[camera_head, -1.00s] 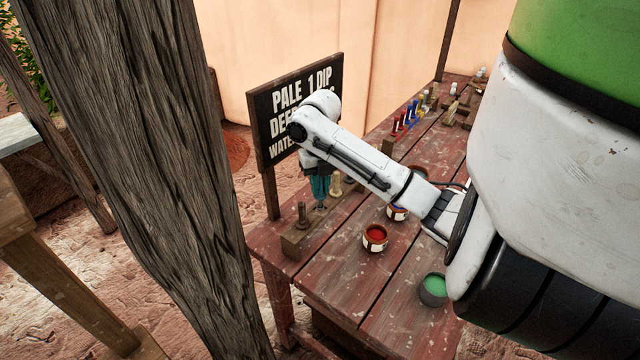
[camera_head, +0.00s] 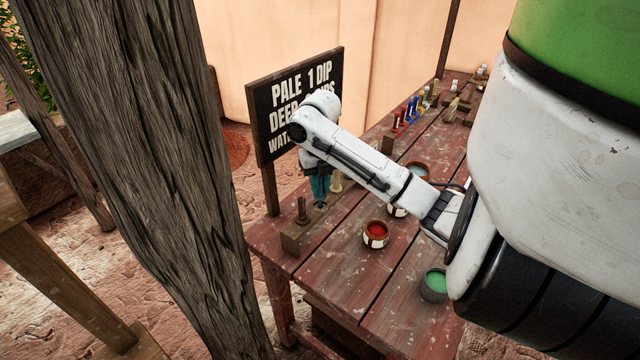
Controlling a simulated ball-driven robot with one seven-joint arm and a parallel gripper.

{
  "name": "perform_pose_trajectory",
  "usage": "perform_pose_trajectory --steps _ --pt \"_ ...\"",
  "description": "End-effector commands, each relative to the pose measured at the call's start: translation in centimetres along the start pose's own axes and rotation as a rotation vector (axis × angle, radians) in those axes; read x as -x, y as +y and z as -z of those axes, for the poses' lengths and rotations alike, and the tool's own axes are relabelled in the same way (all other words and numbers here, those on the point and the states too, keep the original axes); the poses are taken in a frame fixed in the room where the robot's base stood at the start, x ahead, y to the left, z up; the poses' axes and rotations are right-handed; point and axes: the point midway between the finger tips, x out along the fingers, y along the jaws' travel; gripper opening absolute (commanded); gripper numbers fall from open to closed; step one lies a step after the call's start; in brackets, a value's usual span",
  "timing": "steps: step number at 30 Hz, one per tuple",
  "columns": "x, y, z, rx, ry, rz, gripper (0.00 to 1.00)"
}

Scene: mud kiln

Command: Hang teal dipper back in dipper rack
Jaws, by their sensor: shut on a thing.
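The teal dipper (camera_head: 319,186) shows as a small teal shape below the end of my arm, upright, over the left side of the table. My gripper (camera_head: 320,201) is shut on it; the fingers are small and dark here. The dipper rack (camera_head: 294,243) is a low wooden rail along the table's left edge, with a wooden peg (camera_head: 302,211) near its front end. The dipper hangs at the rail, just behind this peg. A pale dipper (camera_head: 336,182) stands right beside it. My forearm hides part of the rack, and whether the teal dipper touches it I cannot tell.
A red paint pot (camera_head: 376,235) and a green pot (camera_head: 434,286) stand on the table (camera_head: 340,285). Other pots are partly behind my arm. Several coloured dippers (camera_head: 412,110) stand farther back. A lettered sign (camera_head: 283,95) rises behind my wrist. A thick post (camera_head: 150,180) fills the left foreground.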

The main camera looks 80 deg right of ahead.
Motion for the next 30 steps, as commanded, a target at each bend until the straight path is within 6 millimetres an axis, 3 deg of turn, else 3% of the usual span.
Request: perform_pose_trajectory --steps 30 --pt "-1.5 0.0 0.0 0.0 0.0 0.0 0.0"
